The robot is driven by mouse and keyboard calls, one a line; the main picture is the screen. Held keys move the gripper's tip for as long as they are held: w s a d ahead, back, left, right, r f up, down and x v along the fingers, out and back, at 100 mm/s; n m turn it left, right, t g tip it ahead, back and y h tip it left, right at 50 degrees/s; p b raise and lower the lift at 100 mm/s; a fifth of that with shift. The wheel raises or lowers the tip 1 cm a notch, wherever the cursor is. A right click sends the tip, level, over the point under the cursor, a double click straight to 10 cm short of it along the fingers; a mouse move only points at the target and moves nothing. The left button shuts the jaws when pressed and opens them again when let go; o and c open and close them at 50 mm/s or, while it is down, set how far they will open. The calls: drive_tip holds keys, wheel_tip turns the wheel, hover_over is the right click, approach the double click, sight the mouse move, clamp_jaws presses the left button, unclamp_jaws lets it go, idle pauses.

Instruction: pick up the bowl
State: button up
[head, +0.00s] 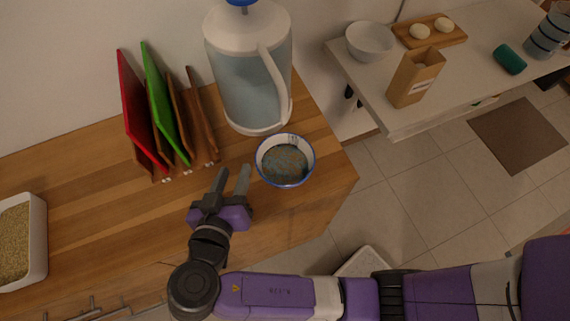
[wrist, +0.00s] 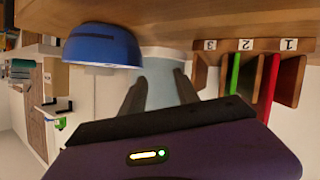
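The bowl (head: 285,160) is white with a blue rim and a dark mottled inside. It stands upright on the wooden counter near its right end, in front of the water pitcher. In the wrist view the bowl (wrist: 103,46) shows its blue outside at the upper left, with the picture upside down. My gripper (head: 233,173) is just left of the bowl in the head view, its two fingers spread with nothing between them. In the wrist view the fingers (wrist: 160,90) point toward the pitcher, with the bowl off to one side. No contact with the bowl shows.
A large pitcher (head: 250,85) stands behind the bowl. A rack with red and green cutting boards (head: 160,110) is at the back left. A white container (head: 35,240) of grain is far left. The wooden counter (head: 90,205) is clear in the middle; its right edge is near the bowl.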

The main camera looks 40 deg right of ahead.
sight(257, 158)
drive_tip(key=shift+s+d+m+g+h, duration=0.55)
drive_tip(key=shift+s+d+m, duration=0.2)
drive_tip(key=shift+s+m, duration=0.2)
drive_tip(key=shift+s+p+x, duration=0.15)
drive_tip(key=shift+p+x, duration=0.35)
drive_tip(key=shift+x, duration=1.45)
drive_tip(key=shift+s+p+x, duration=0.1)
drive_tip(key=shift+p+x, duration=0.4)
drive_tip(key=shift+x, duration=1.5)
drive_tip(key=shift+d, duration=0.2)
drive_tip(key=shift+c, duration=0.3)
clamp_jaws()
